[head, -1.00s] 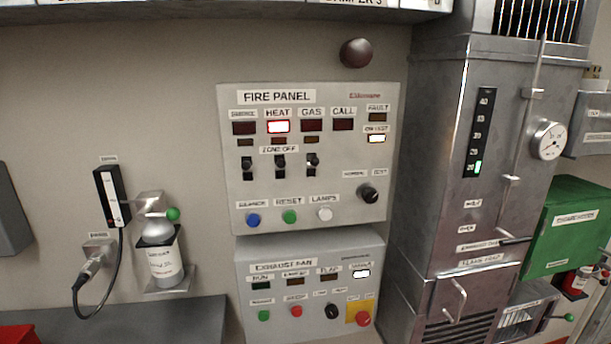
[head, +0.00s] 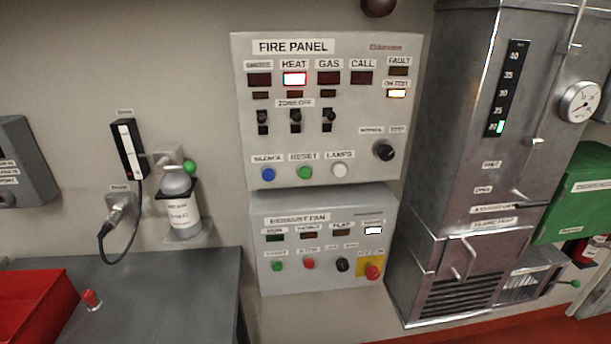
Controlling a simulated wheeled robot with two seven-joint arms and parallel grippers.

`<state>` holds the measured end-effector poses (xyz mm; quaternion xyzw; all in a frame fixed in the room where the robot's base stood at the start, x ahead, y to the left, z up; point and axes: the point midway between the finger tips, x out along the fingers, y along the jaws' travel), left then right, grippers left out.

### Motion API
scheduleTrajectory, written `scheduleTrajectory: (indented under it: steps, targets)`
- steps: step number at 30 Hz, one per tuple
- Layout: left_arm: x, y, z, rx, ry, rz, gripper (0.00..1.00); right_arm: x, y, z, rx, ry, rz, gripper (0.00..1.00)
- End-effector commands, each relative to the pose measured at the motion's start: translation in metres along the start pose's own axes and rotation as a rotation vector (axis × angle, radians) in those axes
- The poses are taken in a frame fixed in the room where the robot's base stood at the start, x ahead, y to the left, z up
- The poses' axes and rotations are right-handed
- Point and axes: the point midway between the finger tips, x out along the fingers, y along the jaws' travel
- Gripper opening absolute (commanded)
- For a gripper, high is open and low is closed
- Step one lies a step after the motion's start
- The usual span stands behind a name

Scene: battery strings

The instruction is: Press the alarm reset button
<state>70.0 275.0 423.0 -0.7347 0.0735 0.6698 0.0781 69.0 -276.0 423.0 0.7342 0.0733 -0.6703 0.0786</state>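The fire panel (head: 345,112) is a light grey box on the wall near the middle of the head view. Its green button under the RESET label (head: 305,172) sits between a blue SILENCE button (head: 268,174) and a white LAMPS button (head: 339,170). The HEAT lamp (head: 294,79) is lit white with a red frame. The on-test lamp (head: 397,93) is lit pale yellow. The SMOKE, GAS and CALL lamps are dark. A black rotary knob (head: 384,151) is at the panel's lower right. Neither of my grippers is in view.
The exhaust fan panel (head: 325,220) hangs just below, with its own green and red buttons. A metal cabinet (head: 460,190) stands to the right. A grey bench (head: 165,290) with a red bin (head: 35,305) is at lower left. A bottle (head: 181,208) sits on a wall bracket.

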Motion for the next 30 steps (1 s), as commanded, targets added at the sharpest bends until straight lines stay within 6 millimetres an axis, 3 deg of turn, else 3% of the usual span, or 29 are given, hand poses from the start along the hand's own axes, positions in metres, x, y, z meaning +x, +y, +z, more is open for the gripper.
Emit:
scheduleTrajectory:
  steps: [1,7,30]
  targets:
    - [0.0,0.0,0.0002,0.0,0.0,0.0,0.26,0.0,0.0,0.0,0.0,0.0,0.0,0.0]
    - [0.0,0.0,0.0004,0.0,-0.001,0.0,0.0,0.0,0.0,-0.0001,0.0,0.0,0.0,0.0]
    - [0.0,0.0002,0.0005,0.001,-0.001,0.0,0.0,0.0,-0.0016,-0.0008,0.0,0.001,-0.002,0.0]
